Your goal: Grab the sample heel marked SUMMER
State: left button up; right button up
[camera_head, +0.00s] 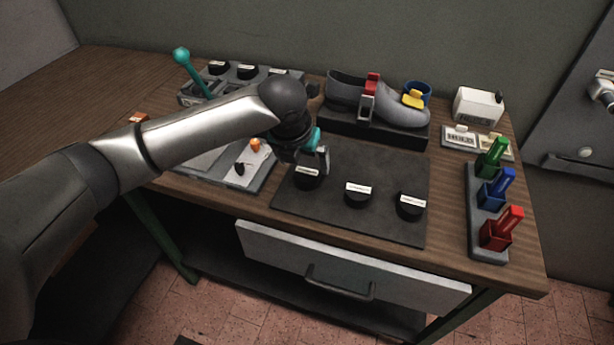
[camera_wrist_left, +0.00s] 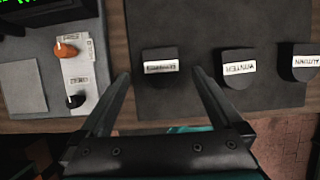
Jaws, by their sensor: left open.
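Three black heels with white labels sit in a row on a dark mat (camera_head: 350,228). The leftmost heel (camera_head: 307,182) has a label too blurred to read for sure; it also shows in the left wrist view (camera_wrist_left: 160,54). The middle heel (camera_head: 357,200) reads WINTER in the left wrist view (camera_wrist_left: 236,82). The right heel (camera_head: 410,212) reads AUTUMN there (camera_wrist_left: 300,52). My left gripper (camera_head: 313,160) is open at the leftmost heel. In the left wrist view its fingertips (camera_wrist_left: 162,74) show on either side of that heel, with gaps. My right gripper is not in view.
A grey shoe (camera_head: 345,88) on a black stand is behind the mat. A rack with green, blue and red pieces (camera_head: 475,215) stands at the right. A panel with knobs (camera_head: 235,172) is left of the mat.

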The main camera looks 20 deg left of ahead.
aim_at(307, 171)
pick_arm(q)
jog(key=b+x, duration=0.1)
jog(key=x, duration=0.3)
jog(key=shift+s+f, duration=0.1)
jog(key=c, duration=1.4)
